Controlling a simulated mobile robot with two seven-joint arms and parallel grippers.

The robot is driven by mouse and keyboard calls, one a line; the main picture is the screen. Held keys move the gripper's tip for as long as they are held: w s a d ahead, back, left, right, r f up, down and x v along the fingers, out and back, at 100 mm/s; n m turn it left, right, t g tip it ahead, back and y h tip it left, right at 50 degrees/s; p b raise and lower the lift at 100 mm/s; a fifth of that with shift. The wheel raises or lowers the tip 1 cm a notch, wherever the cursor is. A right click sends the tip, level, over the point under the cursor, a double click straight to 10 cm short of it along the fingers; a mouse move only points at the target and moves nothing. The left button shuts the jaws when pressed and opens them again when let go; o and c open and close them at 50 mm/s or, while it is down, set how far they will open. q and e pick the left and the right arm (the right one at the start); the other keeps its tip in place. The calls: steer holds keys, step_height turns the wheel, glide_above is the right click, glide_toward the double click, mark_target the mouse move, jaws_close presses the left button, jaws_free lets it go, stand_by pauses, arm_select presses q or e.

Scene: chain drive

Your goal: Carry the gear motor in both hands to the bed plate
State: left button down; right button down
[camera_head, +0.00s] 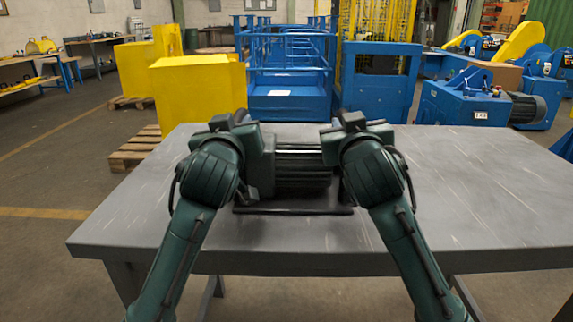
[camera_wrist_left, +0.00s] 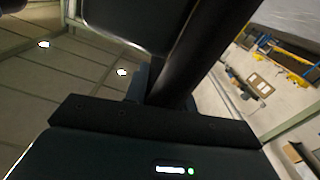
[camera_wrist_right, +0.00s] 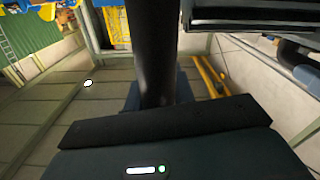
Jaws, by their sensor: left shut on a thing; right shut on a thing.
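The gear motor (camera_head: 303,178), a dark ribbed body with light metal bars along its top, sits between my two grippers in the head view. My left gripper (camera_head: 262,160) is shut on its left side and my right gripper (camera_head: 338,158) is shut on its right side. A dark bar fills the middle of the left wrist view (camera_wrist_left: 185,60) and of the right wrist view (camera_wrist_right: 153,55). A flat dark plate (camera_head: 293,211) shows below the motor; I cannot tell whether it is the bed plate or the motor's foot, nor whether the motor touches the table.
The grey table (camera_head: 480,190) is clear to the right and left of my arms. Behind it stand a yellow block (camera_head: 198,92), a blue frame (camera_head: 290,75) and a blue machine with a motor (camera_head: 465,100). A wooden pallet (camera_head: 135,148) lies on the floor at left.

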arm_select(q)
steer(key=shift+a, duration=0.1)
stand_by(0.5)
steer(key=shift+r, duration=0.35)
arm_select(e)
steer(key=shift+s+r, duration=0.1)
steer(key=shift+r, duration=0.25)
arm_select(q)
steer(key=shift+w, duration=0.1)
arm_select(e)
steer(key=shift+d, duration=0.1)
arm_select(q)
steer(key=shift+r+p, duration=0.1)
steer(key=shift+p, duration=0.2)
arm_select(e)
steer(key=shift+r, duration=0.1)
